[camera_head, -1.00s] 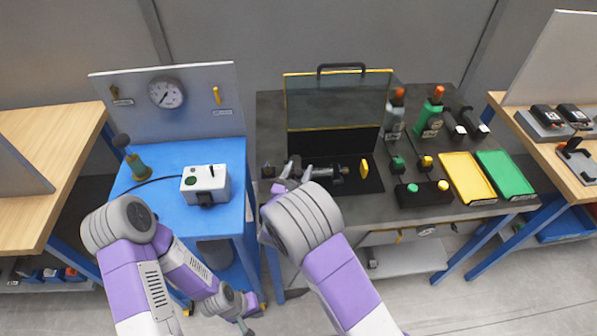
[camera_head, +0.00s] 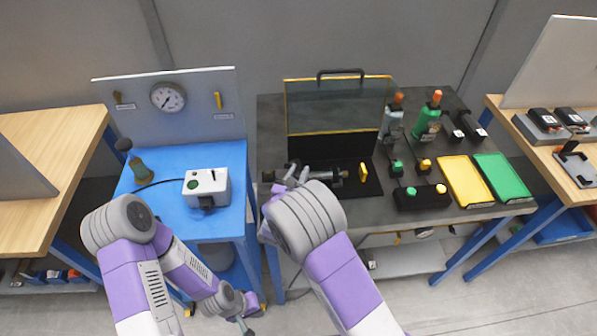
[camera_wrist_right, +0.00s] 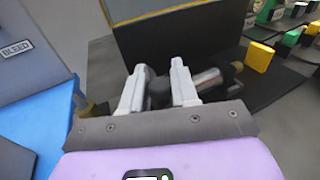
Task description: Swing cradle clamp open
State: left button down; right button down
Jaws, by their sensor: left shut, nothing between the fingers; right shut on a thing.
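The cradle (camera_head: 328,174) holds a dark and metallic cylindrical part on the black plate of the middle bench, in front of the clear guard. My right gripper (camera_head: 297,175) is at the cradle's left end. In the right wrist view the right gripper (camera_wrist_right: 158,95) is shut on a dark piece, the cradle clamp (camera_wrist_right: 159,92), between its two pale fingers. The cylinder (camera_wrist_right: 207,80) shows just right of the fingers. The clamp's hinge and exact angle are hidden by the fingers and arm. My left gripper (camera_head: 246,318) is shut and empty, low in front of the blue bench.
A clear guard (camera_head: 335,105) with a yellow edge stands behind the cradle, and a yellow piece (camera_head: 363,172) at its right. The blue bench (camera_head: 175,160) with a white box (camera_head: 206,187) is left. Bottles, a button box (camera_head: 420,196) and trays are right.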

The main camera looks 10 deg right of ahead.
jog(key=r+g+p, duration=0.1)
jog(key=p, duration=0.2)
jog(key=w+r+n+g+p, duration=0.1)
jog(key=g+p, duration=0.1)
jog(key=p, duration=0.2)
jog(key=w+r+g+y+p, duration=0.1)
jog(key=p, duration=0.2)
jog(key=shift+w+r+n+g+p, duration=0.25)
jog(key=shift+r+n+g+p, duration=0.05)
jog(key=shift+r, duration=0.1)
jog(key=shift+w+g+p, duration=0.25)
jog(key=shift+g+p, duration=0.05)
jog(key=shift+p, duration=0.4)
